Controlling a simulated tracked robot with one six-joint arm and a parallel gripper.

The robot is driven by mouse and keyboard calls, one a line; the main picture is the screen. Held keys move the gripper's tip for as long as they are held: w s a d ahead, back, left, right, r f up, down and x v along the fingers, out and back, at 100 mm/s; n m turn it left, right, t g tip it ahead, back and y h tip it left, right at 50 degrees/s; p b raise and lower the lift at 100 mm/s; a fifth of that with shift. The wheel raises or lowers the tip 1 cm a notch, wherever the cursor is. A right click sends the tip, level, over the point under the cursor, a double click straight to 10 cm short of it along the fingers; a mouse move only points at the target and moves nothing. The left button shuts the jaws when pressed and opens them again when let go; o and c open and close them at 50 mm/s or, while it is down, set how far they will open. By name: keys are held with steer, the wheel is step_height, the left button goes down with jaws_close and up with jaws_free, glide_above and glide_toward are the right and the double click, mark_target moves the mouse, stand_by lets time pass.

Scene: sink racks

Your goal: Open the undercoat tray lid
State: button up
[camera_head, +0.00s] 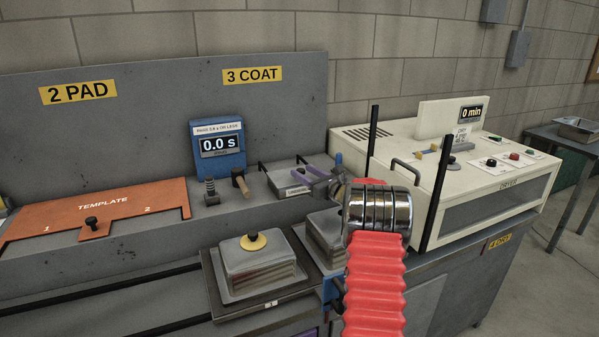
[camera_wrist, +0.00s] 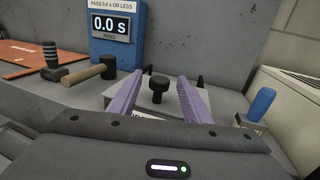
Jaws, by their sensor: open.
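A low grey tray with a lid (camera_head: 286,182) stands on the back ledge under the 3 COAT sign. A small label on its front is too small to read for sure. In the wrist view, the grey lid (camera_wrist: 200,100) carries a black round knob (camera_wrist: 157,83). My gripper (camera_wrist: 159,82) is open, with its two purple fingers on either side of the knob. A gap shows on both sides, and I see no contact. In the head view, my gripper (camera_head: 308,170) is over the tray's right part, and the knob is hidden or too small to make out.
A blue timer (camera_head: 218,145) reading 0.0 s stands left of the tray, with a wooden-handled tool (camera_wrist: 92,72) before it. The cream dryer (camera_head: 440,165) is at right, and a blue-handled item (camera_wrist: 261,103) stands right of the tray.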

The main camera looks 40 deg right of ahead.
steer(key=shift+w, duration=1.25)
jaws_close()
